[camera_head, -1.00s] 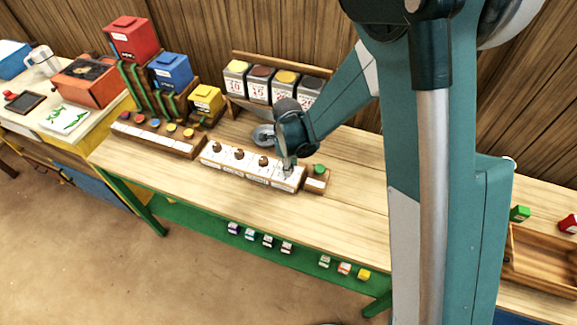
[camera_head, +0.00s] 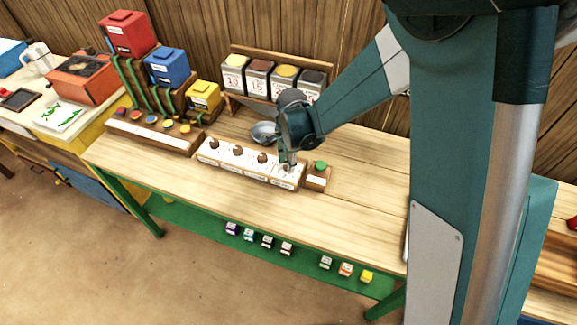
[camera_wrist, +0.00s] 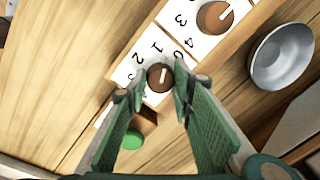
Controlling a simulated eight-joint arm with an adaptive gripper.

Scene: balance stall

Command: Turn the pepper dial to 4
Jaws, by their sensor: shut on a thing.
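A white panel (camera_head: 209,157) with a row of brown dials lies near the middle of the table in the head view. My gripper (camera_head: 289,165) reaches down over the rightmost dial, beside a green button. In the wrist view my gripper (camera_wrist: 160,80) is shut on that brown dial (camera_wrist: 159,77), a fingertip on each side. Its pale pointer line points to the right of the picture. Printed numbers ring it, partly covered by the fingers; a 1 shows above it. The labels are too small to read, so I cannot tell which dial is pepper.
The green button (camera_head: 320,165) on its wooden block stands close right of the panel. A metal bowl (camera_head: 264,132) sits behind the panel. Four-sided labelled canisters (camera_head: 232,78) stand on a rack behind. The table front is clear.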

